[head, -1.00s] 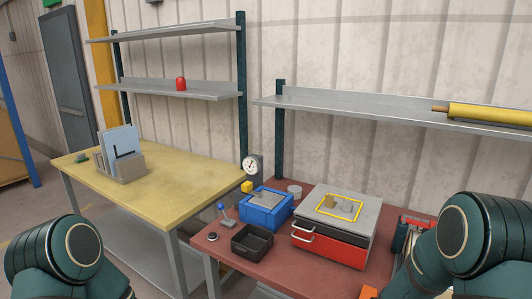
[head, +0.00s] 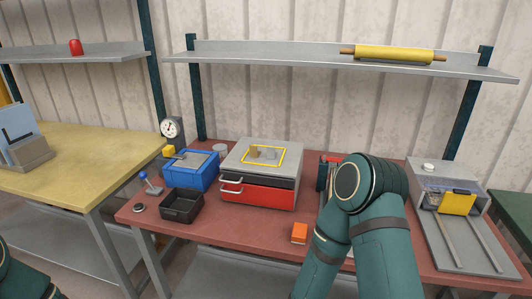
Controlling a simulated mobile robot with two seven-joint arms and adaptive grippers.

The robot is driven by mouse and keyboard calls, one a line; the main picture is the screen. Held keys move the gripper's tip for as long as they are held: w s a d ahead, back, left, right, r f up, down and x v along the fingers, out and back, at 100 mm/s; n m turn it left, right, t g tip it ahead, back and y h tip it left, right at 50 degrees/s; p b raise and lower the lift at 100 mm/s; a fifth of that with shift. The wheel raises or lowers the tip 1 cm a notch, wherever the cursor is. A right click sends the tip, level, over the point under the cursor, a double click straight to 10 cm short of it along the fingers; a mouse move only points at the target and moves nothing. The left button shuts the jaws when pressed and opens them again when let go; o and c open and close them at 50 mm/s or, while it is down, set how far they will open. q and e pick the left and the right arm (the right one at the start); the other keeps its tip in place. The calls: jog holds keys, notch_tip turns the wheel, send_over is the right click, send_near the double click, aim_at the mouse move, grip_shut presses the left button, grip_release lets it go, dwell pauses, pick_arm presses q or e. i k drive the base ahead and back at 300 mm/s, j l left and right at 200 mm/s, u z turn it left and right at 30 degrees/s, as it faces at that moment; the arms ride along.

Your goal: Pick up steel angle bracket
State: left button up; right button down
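A small grey-and-tan angled piece (head: 268,153), which looks like the steel angle bracket, lies inside a yellow square outline on the grey top of a red and black drawer unit (head: 258,190). It is too small to make out fully. My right arm rises at the lower right of the unit, apart from the piece. Only a bit of my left arm shows at the lower left corner. Neither gripper can be seen.
On the red-brown bench (head: 230,235) stand a blue box (head: 190,172), a black tray (head: 181,206), an orange block (head: 300,233) and a clear-sided machine with rails (head: 455,205). A shelf (head: 270,56) with a yellow roll (head: 394,54) hangs above.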

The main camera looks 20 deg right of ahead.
aim_at(271, 154)
jog(key=i+j+z, duration=0.1)
jog(key=z, duration=1.45)
jog(key=j+z, duration=0.45)
jog(key=z, duration=0.25)
jog(key=k+j+z, duration=0.1)
jog(key=z, duration=0.3)
jog(key=k+j+z, duration=0.15)
jog(key=j, duration=0.15)
jog(key=k+j+z, duration=0.15)
jog(key=j, duration=0.2)
jog(key=k+j+z, duration=0.15)
jog(key=j, duration=0.15)
